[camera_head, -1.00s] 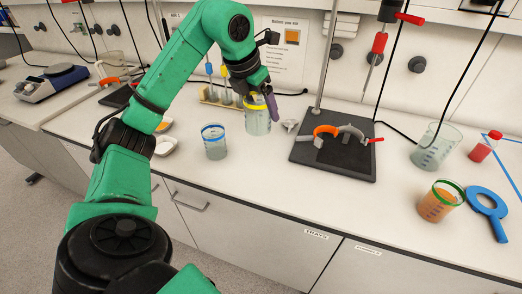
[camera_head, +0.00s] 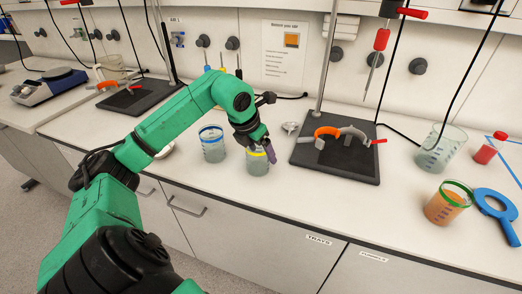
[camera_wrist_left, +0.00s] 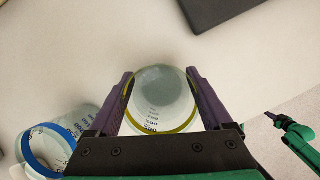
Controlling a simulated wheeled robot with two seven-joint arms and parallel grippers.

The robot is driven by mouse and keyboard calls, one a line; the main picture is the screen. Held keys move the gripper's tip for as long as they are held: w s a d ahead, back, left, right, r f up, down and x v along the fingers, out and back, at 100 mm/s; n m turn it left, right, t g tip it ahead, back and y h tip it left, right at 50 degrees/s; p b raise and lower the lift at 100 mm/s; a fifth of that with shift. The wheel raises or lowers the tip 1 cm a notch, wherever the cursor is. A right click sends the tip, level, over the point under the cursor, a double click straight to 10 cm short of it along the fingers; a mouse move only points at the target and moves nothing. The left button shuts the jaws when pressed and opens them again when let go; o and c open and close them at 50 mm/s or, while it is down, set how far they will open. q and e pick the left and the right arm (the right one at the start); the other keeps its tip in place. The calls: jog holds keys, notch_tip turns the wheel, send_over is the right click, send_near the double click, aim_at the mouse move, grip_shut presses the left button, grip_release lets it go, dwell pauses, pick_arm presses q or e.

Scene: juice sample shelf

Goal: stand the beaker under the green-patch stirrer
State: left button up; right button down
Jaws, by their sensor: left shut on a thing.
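My left gripper (camera_head: 260,151) is shut on a clear beaker with a yellow rim band (camera_head: 257,166). In the left wrist view the same beaker (camera_wrist_left: 162,95) sits between the two purple fingers. It is near the front of the bench; I cannot tell whether its base touches the top. A stand with a black base (camera_head: 350,164) and an orange ring is to its right. A red-handled stirrer (camera_head: 380,42) hangs above and right of that stand. I see no green patch clearly.
A blue-banded beaker (camera_head: 213,148) stands close to the left of the held one. A large clear beaker (camera_head: 440,150), a green-banded orange beaker (camera_head: 442,207), a blue ring tool (camera_head: 498,212) and a red bottle (camera_head: 486,151) are at the right. Another black stand base (camera_head: 142,97) is at the back left.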

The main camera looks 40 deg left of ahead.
pick_arm(q)
jog(key=o, duration=1.5)
jog(key=shift+r, duration=0.2)
jog(key=shift+s+r, duration=0.1)
jog(key=shift+r, duration=0.2)
jog(key=v, duration=1.1)
jog(key=shift+s, duration=0.2)
jog(key=shift+r+p, duration=0.2)
jog(key=shift+p, duration=0.15)
